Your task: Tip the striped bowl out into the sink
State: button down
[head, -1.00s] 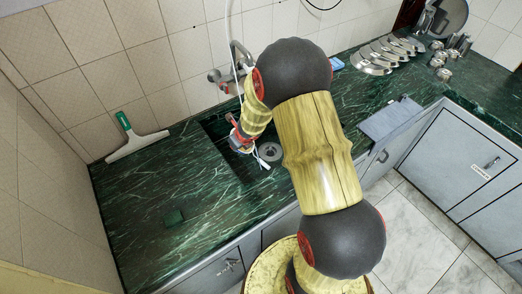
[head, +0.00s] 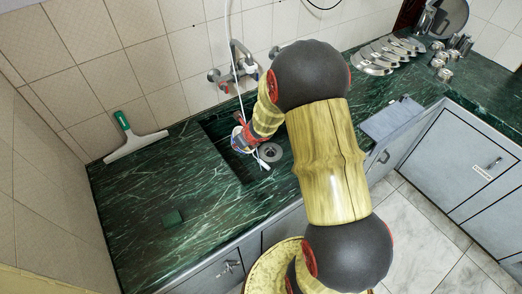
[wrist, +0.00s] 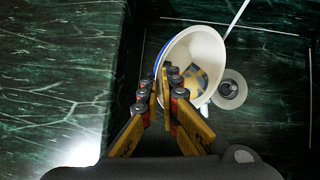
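The striped bowl (wrist: 208,48) is tilted in the wrist view, with its pale inside and a blue band along its outer left edge showing. A tan and grey patch lies inside; I cannot tell whether it is contents or pattern. My gripper (wrist: 170,84) has its fingers close together at the bowl's near-left rim and appears shut on it. The bowl is over the dark green sink (wrist: 270,130), beside the round drain (wrist: 231,89). In the head view my gripper end is over the sink, left of the drain (head: 270,152), and the bowl is not clearly visible.
A wall tap (head: 236,65) and a thin white hose (head: 230,40) are behind the sink. Metal plates (head: 375,58) and cups stand at the back right.

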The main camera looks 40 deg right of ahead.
jog(key=shift+s+d+r+m+t+y+b, duration=0.3)
jog(key=shift+s+d+r+t+y+b, duration=0.2)
jog(key=shift+r+t+y+b, duration=0.2)
dwell(1.1)
jog(key=shift+w+a+f+g+h+p, duration=0.2)
jog(key=shift+w+a+g+h+p, duration=0.25)
jog(key=shift+p, duration=0.25)
jog(key=w+a+r+g+h+p, duration=0.1)
jog(key=w+a+h+p, duration=0.1)
jog(key=p, duration=0.7)
jog(key=w+a+n+g+h+p, duration=0.1)
jog(key=w+a+g+h+p, duration=0.1)
jog(key=p, duration=0.8)
jog(key=w+a+r+n+g+h+p, duration=0.1)
jog(key=w+a+g+h+p, duration=0.1)
jog(key=p, duration=0.7)
jog(key=shift+a+r+g+p, duration=0.25)
jog(key=shift+a+r+p, duration=0.1)
jog(key=shift+a, duration=0.15)
jog(key=shift+w+a+h+p, duration=0.25)
jog(key=shift+p, duration=0.45)
jog(key=shift+n+g, duration=0.3)
